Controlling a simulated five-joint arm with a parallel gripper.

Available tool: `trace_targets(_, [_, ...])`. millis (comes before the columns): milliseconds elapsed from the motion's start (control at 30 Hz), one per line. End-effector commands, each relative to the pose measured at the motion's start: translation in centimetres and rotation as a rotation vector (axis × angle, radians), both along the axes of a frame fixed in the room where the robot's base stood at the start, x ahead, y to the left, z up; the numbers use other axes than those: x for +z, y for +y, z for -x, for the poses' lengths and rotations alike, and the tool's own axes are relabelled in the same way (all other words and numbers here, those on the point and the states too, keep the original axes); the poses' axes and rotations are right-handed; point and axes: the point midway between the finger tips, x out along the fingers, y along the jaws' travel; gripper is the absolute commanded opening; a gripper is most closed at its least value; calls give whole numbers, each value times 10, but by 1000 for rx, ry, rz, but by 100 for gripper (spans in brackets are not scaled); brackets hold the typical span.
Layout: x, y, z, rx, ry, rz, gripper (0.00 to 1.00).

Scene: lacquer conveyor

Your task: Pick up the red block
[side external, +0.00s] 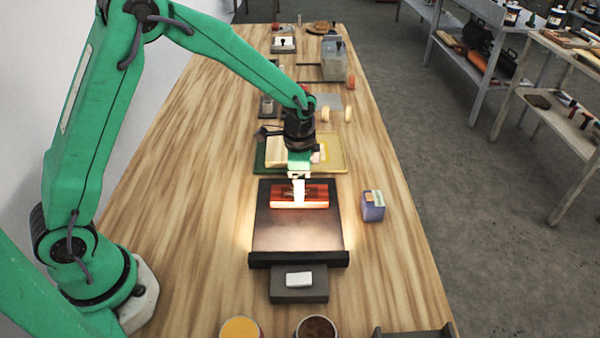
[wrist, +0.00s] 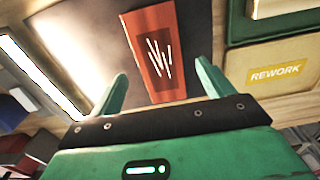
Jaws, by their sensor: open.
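The red block (side external: 312,196) is a flat, wide piece with a dark panel, lying on the dark conveyor belt (side external: 297,235). In the wrist view the red block (wrist: 152,50) shows a dark centre with several pale strokes, and its near end reaches between the fingers. My gripper (side external: 298,190) is above the red block in the side view, pointing down. In the wrist view my gripper (wrist: 161,88) has its two green fingers apart, one on each side of the block's near end. Whether the fingers touch the block cannot be told.
A purple box (side external: 373,206) stands right of the belt. A grey block with a white piece (side external: 299,279) is in front. Bare wood lies left of the belt.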

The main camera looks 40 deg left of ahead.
Motion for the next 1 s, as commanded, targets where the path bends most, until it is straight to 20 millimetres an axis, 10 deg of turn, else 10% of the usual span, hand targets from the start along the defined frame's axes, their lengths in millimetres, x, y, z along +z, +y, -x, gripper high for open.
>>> trace_targets(833, [-31, 0, -1, 0, -1, 1, 80])
trace_targets(1000, [-31, 0, -1, 0, -1, 1, 47])
